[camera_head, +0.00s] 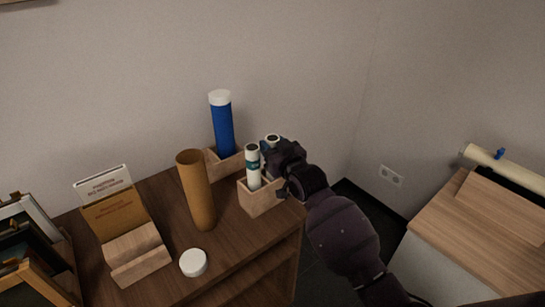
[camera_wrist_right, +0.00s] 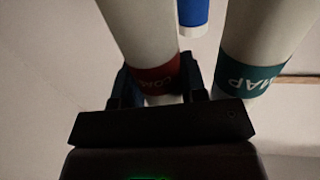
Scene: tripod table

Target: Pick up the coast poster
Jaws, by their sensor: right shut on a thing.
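The coast poster is a white roll with a red band (camera_wrist_right: 155,75), its lettering partly readable in the right wrist view. My right gripper (camera_wrist_right: 160,92) is shut on it around the band. In the head view only the roll's end (camera_head: 272,139) shows beside my right gripper (camera_head: 275,160), which hides the rest. A second white roll with a teal band marked MAP (camera_head: 253,168) stands in a wooden box (camera_head: 262,201) beside the gripper; it also shows in the wrist view (camera_wrist_right: 250,75). I cannot tell whether the coast poster still rests in the box. My left gripper is out of view.
A blue tube with a white cap (camera_head: 222,125) stands behind in another wooden holder (camera_head: 226,164). An open brown tube (camera_head: 198,195) and a white lid (camera_head: 193,263) are on the table (camera_head: 234,249). A card stand (camera_head: 136,254) and frames are at left; a cabinet (camera_head: 440,235) is at right.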

